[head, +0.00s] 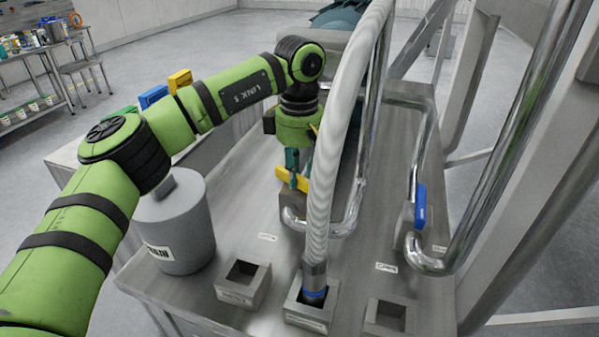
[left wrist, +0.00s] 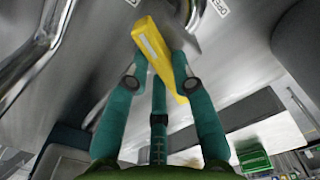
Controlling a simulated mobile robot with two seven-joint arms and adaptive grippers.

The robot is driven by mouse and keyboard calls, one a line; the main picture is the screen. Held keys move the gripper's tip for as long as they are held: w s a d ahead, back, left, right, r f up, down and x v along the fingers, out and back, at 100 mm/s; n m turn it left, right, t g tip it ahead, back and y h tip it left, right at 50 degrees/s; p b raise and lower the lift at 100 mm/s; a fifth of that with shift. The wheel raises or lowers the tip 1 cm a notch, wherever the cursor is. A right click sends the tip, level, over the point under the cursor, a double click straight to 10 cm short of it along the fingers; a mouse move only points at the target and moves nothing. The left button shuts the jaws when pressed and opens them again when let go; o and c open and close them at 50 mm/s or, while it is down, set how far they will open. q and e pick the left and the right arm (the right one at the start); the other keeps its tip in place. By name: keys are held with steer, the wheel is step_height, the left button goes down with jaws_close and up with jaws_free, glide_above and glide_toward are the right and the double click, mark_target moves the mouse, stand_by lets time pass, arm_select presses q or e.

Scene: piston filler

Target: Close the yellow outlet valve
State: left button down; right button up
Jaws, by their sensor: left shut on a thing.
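The yellow outlet valve (head: 291,179) is a bar-shaped handle low on a pipe, behind the big ribbed hose in the head view. In the left wrist view the yellow handle (left wrist: 156,50) runs slantwise between the teal fingers. My left gripper (head: 293,167) reaches down from above and is shut on the handle; its fingers also show in the left wrist view (left wrist: 160,66). The ribbed hose hides part of the wrist in the head view. My right gripper is not in view.
A ribbed hose (head: 338,130) rises from a square socket (head: 308,325) close beside my left wrist. A blue valve handle (head: 420,206) sits on a pipe to the right. A grey cylinder (head: 178,225) stands on the metal table at left. Empty sockets (head: 244,290) line the front.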

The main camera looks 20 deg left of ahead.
arm_select(q)
steer(key=n, duration=0.4)
steer(key=shift+w+a, duration=0.1)
steer(key=shift+w, duration=0.05)
stand_by(0.6)
steer(key=c, duration=1)
jaws_free()
steer(key=shift+c, duration=0.2)
step_height(320, 180, up, 12)
steer(key=shift+a, duration=0.1)
